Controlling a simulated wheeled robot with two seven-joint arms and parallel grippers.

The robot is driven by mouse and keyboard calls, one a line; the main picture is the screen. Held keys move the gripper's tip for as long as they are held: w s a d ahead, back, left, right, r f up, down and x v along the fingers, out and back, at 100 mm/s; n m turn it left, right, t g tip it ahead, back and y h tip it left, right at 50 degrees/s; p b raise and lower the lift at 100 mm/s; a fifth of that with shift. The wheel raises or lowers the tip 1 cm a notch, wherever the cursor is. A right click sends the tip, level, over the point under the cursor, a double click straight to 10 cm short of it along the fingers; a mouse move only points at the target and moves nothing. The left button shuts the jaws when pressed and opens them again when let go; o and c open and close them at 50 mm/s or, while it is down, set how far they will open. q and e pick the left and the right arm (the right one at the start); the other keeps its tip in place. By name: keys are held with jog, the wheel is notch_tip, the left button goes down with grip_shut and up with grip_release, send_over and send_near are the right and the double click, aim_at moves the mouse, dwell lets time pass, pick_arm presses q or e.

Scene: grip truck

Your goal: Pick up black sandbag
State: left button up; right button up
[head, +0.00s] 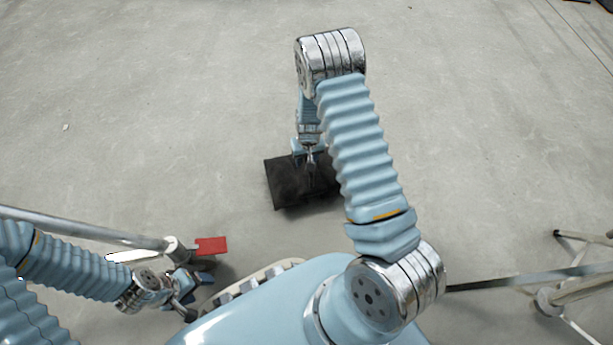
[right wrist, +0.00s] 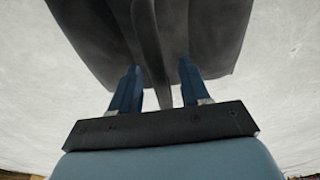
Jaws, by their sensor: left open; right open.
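The black sandbag (head: 288,185) lies on the grey concrete floor near the middle of the head view. My right gripper (head: 310,160) reaches down over it from above. In the right wrist view the sandbag (right wrist: 95,35) fills the top, and a dark strap or handle (right wrist: 150,50) runs down between the two blue fingers of my right gripper (right wrist: 158,88). The fingers stand apart on either side of the strap, with gaps on both sides. My left gripper (head: 192,290) is low at the left in the head view, open, away from the sandbag.
A metal pole (head: 90,222) with a red tab (head: 211,246) crosses the lower left, close to my left arm. A stand with thin legs (head: 548,298) is at the lower right. The floor around the sandbag is clear.

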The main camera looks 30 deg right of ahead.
grip_shut()
dwell(1.3)
jog(key=shift+w+r, duration=0.1)
jog(key=shift+r, duration=0.05)
